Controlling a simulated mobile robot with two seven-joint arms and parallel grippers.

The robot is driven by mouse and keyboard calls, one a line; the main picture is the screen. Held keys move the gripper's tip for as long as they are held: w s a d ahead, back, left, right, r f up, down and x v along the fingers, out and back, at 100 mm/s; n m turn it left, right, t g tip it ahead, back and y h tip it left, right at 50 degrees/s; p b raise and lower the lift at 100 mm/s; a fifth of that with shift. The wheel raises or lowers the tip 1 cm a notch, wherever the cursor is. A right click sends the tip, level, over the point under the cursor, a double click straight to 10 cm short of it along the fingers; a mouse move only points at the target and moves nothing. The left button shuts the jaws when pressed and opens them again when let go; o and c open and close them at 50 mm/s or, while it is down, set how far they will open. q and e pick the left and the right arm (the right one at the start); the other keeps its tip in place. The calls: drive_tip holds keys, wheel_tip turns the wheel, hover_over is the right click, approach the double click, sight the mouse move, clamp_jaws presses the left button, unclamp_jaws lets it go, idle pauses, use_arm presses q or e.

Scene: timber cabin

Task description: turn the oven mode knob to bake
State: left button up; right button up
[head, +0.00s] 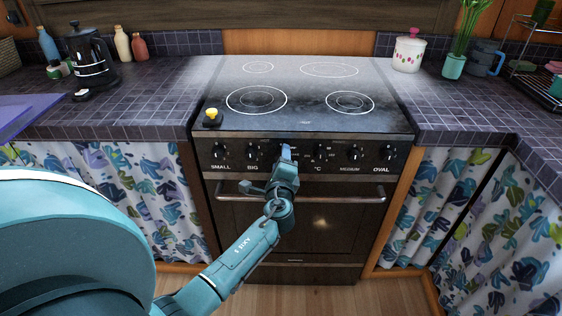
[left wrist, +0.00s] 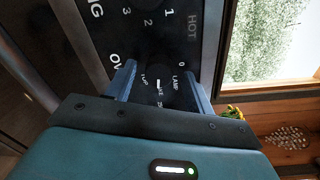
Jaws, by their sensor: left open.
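The oven's front panel (head: 376,140) carries a row of black knobs with white lettering. My left gripper (head: 287,152) is in front of the panel, left of its middle, and hides much of the oven mode knob behind it. In the left wrist view the open blue fingers (left wrist: 158,72) point at the panel. The dark oven mode knob (left wrist: 159,86) shows between them with a short white mark, and small labels, one reading LAMP, lie around it. Its outline is too dark to tell whether the fingers touch it, or its exact setting. My right gripper is not in view.
The oven door handle (head: 340,197) runs across below the panel. Other knobs, such as one above BIG (head: 252,153), stand beside my gripper. A yellow-topped item (head: 212,116) sits on the cooktop's front left corner. A coffee maker (head: 91,62) stands on the left counter.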

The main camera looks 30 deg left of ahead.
use_arm(q)
drive_tip(key=v, duration=1.3)
drive_tip(key=shift+s, duration=0.1)
